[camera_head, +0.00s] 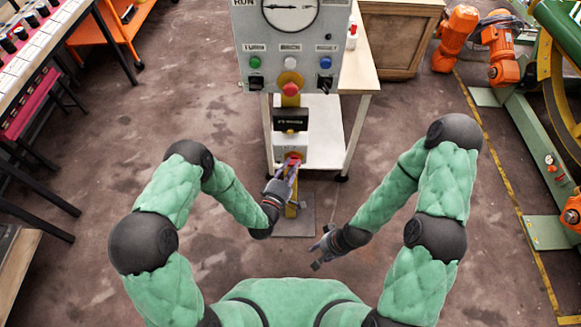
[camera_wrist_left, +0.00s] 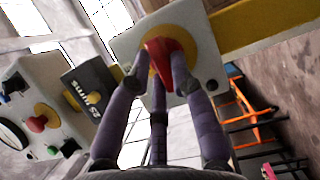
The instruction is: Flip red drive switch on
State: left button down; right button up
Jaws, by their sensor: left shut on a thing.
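The red drive switch (camera_wrist_left: 160,60) sits on a yellow round plate on a light grey box (camera_wrist_left: 208,62) in the left wrist view. In the head view the box (camera_head: 307,146) is on a yellow post below the control panel, and the switch is largely covered by my fingers. My left gripper (camera_wrist_left: 158,75) is shut on the red switch, with fingers at its sides. It also shows in the head view (camera_head: 290,170). My right gripper (camera_head: 318,258) hangs lower and to the right, away from the box; its fingers are too small to judge.
The control panel (camera_head: 291,47) with a dial, coloured lights and a red button stands above the box. A small dark labelled display (camera_head: 290,119) is between them. Orange robot arms (camera_head: 475,40) are at upper right.

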pick_arm(q)
jog(key=shift+r+m, duration=0.1)
jog(key=shift+m, duration=0.2)
jog(key=m+p, duration=0.1)
jog(key=m+g+y+p, duration=0.1)
jog(key=m, duration=0.1)
jog(key=shift+d+r, duration=0.15)
jog(key=shift+r, duration=0.05)
jog(key=m+y+p, duration=0.1)
jog(key=m+g+y+p, duration=0.1)
jog(key=m, duration=0.1)
jog(key=shift+d+r+m, duration=0.1)
jog(key=shift+d+m, duration=0.1)
jog(key=shift+m, duration=0.1)
jog(key=shift+d+m+g+y+p, duration=0.35)
jog(key=shift+m+y, duration=0.65)
jog(key=shift+m, duration=0.55)
jog(key=shift+d+m+g+y+p, duration=0.1)
jog(key=shift+m+g+y+p, duration=0.25)
jog(key=shift+m+y, duration=0.95)
jog(key=shift+m+h, duration=0.3)
jog(key=shift+m, duration=0.05)
jog(key=c, duration=1.1)
grip_release()
